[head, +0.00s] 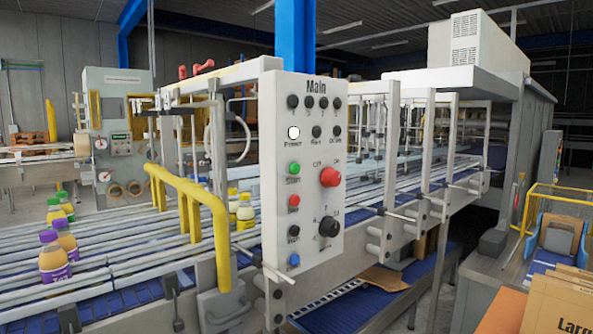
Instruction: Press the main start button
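The main control panel (312,110) is a light grey upright plate headed "Main", in the middle of the head view. The green start button (294,168) is on its left column, with the label "Start" under it. A white lit lamp (294,132) labelled "Power" is above it. A red button (293,201) is below it. A large red knob (329,177) and a black rotary switch (329,226) are to the right. A blue button (294,260) is at the bottom. My gripper is not in view.
Yellow guard rails (180,190) stand left of the panel, beside a conveyor with several bottles (55,260). A grey machine cabinet (505,150) is at the right. Cardboard sheets (552,305) are at the lower right. The space directly before the panel looks clear.

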